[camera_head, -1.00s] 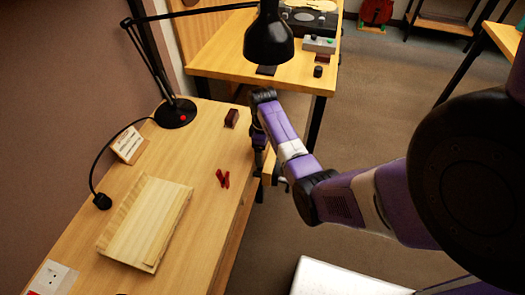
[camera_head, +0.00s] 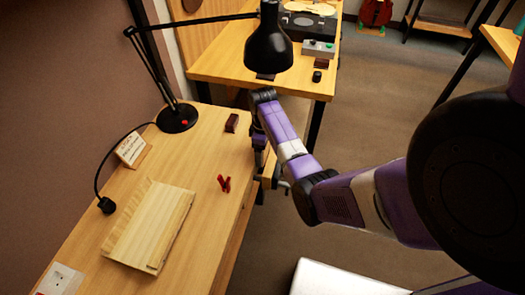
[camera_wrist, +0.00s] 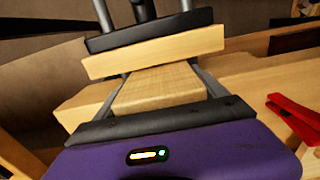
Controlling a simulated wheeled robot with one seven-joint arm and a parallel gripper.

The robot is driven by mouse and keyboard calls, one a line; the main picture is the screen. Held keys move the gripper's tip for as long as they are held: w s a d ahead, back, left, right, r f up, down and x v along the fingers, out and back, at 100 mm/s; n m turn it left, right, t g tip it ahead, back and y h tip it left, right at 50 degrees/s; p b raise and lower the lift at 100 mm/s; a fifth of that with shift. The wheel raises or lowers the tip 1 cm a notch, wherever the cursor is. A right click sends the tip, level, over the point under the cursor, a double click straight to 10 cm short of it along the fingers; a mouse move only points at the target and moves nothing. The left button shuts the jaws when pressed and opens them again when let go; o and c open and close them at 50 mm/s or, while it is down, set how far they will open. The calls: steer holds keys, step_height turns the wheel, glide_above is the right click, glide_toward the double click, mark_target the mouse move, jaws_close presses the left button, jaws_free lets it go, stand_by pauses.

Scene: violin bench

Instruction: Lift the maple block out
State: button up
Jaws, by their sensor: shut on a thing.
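The maple block (camera_wrist: 158,88) is pale wood and sits between my fingers in the wrist view. My gripper (camera_wrist: 160,82) is shut on it, one dark finger on each side. Just beyond the block is a vise jaw (camera_wrist: 155,50) with a pale wooden face, a dark backing and metal rods. I cannot tell whether the block touches that face. In the head view my gripper (camera_head: 260,158) points down at the bench's right edge, by the vise (camera_head: 271,169). The block cannot be made out there.
Open floor lies right.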

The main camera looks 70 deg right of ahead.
steer(key=shift+r+p, duration=1.1)
steer(key=shift+r, duration=0.15)
steer(key=shift+r, duration=3.5)
